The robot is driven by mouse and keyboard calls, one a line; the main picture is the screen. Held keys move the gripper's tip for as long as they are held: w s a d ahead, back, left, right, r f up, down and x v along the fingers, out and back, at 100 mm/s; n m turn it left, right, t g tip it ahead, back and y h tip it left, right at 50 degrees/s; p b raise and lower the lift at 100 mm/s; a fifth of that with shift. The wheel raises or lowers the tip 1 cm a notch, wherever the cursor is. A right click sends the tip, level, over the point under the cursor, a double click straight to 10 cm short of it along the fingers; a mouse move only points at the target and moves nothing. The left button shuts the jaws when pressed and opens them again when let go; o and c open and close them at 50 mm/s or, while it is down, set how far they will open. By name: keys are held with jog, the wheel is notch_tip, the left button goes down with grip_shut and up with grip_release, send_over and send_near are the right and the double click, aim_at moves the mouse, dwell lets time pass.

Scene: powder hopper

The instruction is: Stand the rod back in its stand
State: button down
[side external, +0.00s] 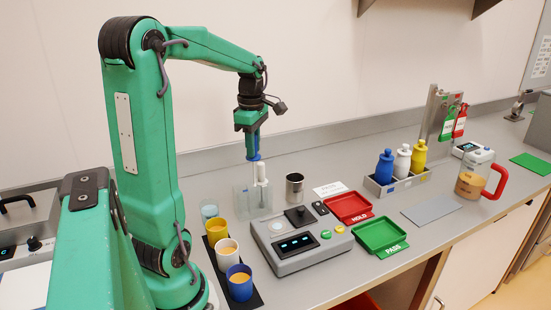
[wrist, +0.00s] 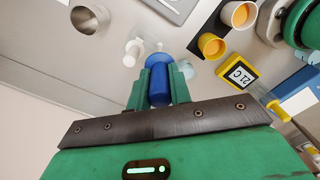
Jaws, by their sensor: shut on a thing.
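My gripper (side external: 252,147) points down and is shut on the blue handle of the rod (side external: 253,157). In the wrist view the blue handle (wrist: 160,82) sits between my two green fingers (wrist: 159,88). A clear stand (side external: 243,200) is directly below my gripper. A white-handled piece (side external: 262,173) stands upright at the stand, just right of the rod, and shows in the wrist view too (wrist: 132,52). The rod's thin lower part is hard to make out against the clear stand. I cannot tell whether its tip is inside.
A steel cup (side external: 295,186) stands right of the stand. Yellow, white and blue cups sit on a black strip (side external: 214,262) in front. A grey device (side external: 297,246), a red HOLD tray (side external: 348,207) and a green PASS tray (side external: 380,236) lie to the right.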

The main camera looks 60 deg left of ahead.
jog(key=shift+n, duration=0.9)
jog(key=shift+s+a+r, duration=0.2)
jog(key=shift+s+a, duration=0.15)
jog(key=shift+a, duration=0.35)
jog(key=shift+s+a+r, duration=0.15)
jog(key=shift+s+a, duration=0.25)
jog(key=shift+a, duration=0.25)
jog(key=shift+s+a+r, duration=0.2)
jog(key=shift+s+a, duration=0.15)
jog(key=shift+a, duration=0.35)
jog(key=shift+f, duration=0.1)
notch_tip(320, 180, down, 9)
jog(key=shift+f, duration=1.4)
jog(key=c, duration=0.6)
grip_release()
jog(key=shift+o, duration=0.2)
